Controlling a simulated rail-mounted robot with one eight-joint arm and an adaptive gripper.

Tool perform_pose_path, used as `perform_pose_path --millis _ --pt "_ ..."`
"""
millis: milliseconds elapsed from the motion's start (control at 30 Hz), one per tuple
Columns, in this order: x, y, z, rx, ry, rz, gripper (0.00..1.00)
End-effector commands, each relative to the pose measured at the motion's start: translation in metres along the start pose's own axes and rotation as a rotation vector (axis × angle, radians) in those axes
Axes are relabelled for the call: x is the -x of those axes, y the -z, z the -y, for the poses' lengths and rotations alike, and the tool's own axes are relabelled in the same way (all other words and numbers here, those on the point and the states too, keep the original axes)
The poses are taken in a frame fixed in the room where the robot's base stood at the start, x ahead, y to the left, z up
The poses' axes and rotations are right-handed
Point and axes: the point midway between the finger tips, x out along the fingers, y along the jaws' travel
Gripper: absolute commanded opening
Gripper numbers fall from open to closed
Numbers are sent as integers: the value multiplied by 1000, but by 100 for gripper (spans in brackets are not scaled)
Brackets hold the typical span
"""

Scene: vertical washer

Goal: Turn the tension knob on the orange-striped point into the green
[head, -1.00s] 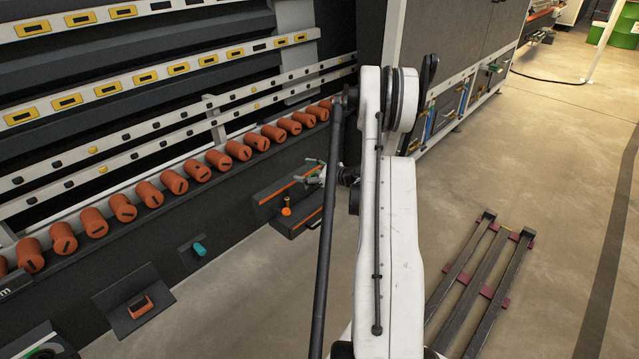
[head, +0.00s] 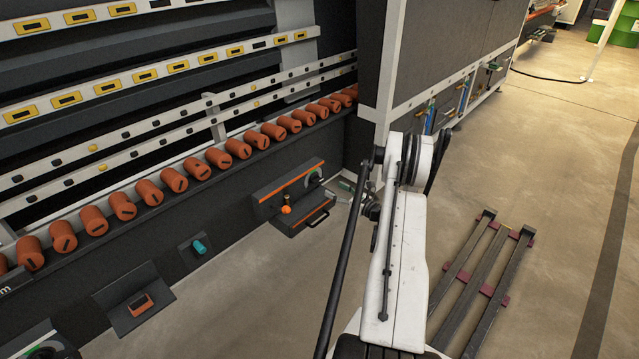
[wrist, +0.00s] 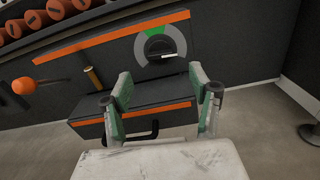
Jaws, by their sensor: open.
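The orange-striped point is a dark box (head: 262,197) low on the machine, with orange stripes along its edges. Its tension knob (wrist: 157,50) is dark, inside a grey ring dial with a green segment (wrist: 154,31) at the top. A white mark on the knob lies to the right, apart from the green. In the head view the dial (head: 314,178) is small, at the box's right end. My gripper (wrist: 160,82) is open and empty, its fingers in front of and below the dial, apart from it. In the head view my gripper (head: 345,186) is right of the box.
An orange ball-ended lever (wrist: 24,86) and a brass post (wrist: 92,77) stand left of the dial. A dark handle (wrist: 140,135) sticks out low on the box. Orange rollers (head: 202,170) run above.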

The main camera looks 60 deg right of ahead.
Motion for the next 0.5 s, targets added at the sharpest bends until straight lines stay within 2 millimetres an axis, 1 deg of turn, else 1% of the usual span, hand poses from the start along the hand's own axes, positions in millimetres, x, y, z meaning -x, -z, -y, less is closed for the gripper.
perform_pose_path --millis 33,300,500 --pt "-11 3 -2 0 -4 0 57" --pt "-59 3 -1 1 -3 -1 57" --pt "-83 2 -1 1 -2 -1 57"
